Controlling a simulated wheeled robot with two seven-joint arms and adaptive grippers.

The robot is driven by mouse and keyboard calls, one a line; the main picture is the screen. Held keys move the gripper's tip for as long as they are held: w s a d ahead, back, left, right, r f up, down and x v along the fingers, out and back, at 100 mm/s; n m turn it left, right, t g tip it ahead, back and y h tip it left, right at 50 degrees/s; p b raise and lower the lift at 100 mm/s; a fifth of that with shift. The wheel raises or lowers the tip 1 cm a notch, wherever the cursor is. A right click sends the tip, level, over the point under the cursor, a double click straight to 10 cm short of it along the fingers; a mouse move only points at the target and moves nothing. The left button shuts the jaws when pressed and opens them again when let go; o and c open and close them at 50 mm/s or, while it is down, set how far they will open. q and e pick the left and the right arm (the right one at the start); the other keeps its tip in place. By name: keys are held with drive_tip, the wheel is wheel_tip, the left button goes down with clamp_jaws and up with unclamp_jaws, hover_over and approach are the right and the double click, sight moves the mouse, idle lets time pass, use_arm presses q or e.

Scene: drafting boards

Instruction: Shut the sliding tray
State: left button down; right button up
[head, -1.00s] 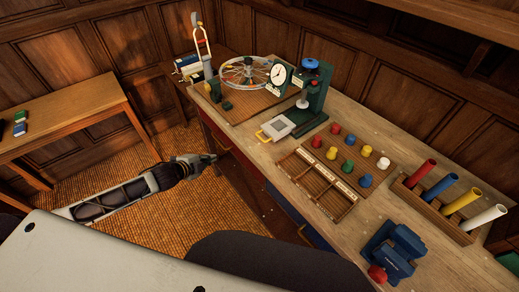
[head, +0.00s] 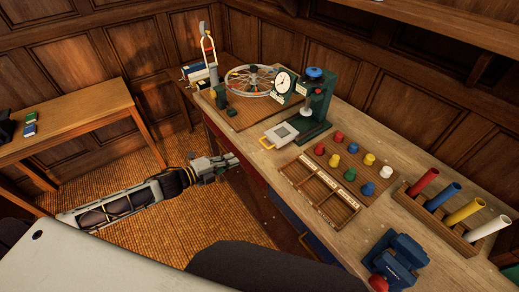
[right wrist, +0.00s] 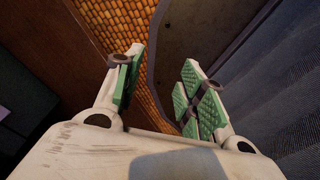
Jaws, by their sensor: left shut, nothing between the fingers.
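The sliding tray (head: 281,134) is a flat pale grey plate with a yellow handle at its left end. It sticks out to the left from the foot of a dark green stand (head: 314,112) with a blue knob, on the bench top. My left gripper (head: 234,160) is shut and empty. It is at the bench's left edge, left of and lower in the picture than the tray's handle, apart from it. My right gripper (right wrist: 163,58) shows in the right wrist view with its green-padded fingers apart and nothing between them.
A spoked wheel (head: 254,80) and a white dial (head: 283,83) stand beyond the tray. A wooden compartment box (head: 317,190), coloured pegs, a rack of coloured tubes (head: 438,215) and a blue vise (head: 396,262) stand nearer. Floor lies open left of the bench (head: 385,110).

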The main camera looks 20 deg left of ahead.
use_arm(q)
drive_tip(key=shift+w+d, duration=0.15)
drive_tip(key=shift+w, duration=0.05)
use_arm(e)
drive_tip(key=shift+d, duration=0.4)
use_arm(q)
drive_tip(key=shift+p+x, duration=0.95)
drive_tip(key=shift+x, duration=5.15)
drive_tip(key=shift+w+d+f, duration=0.2)
drive_tip(key=shift+w+d, duration=0.15)
drive_tip(key=shift+w, duration=0.2)
use_arm(e)
drive_tip(key=shift+a+r, duration=0.15)
drive_tip(key=shift+r, duration=0.95)
